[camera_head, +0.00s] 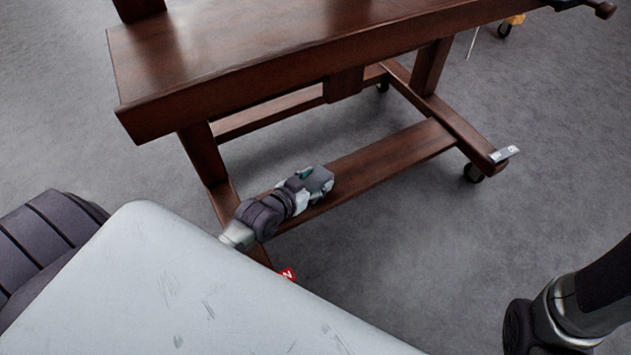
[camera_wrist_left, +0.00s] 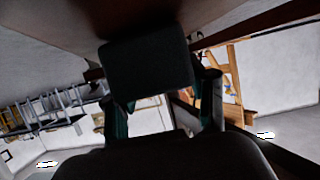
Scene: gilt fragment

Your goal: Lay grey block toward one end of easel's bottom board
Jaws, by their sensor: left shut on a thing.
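The easel (camera_head: 230,85) is dark brown wood, with a broad upper ledge and a low frame. Its bottom board (camera_head: 395,155) runs diagonally near the floor in the head view. My left gripper (camera_head: 306,181) is over the left part of that board. It is shut on the grey block (camera_wrist_left: 150,65), which looks dark between the two fingers in the left wrist view. In the head view the block (camera_head: 322,183) shows at the gripper's tip, small and partly covered. I cannot tell whether it touches the board. My right gripper is not in view.
The easel's upper ledge overhangs behind my left gripper. Caster wheels (camera_head: 473,173) stand under the frame. A small grey-white object (camera_head: 504,154) is at the frame's right foot. The rest of the bottom board looks bare, and grey floor (camera_head: 420,245) is clear in front.

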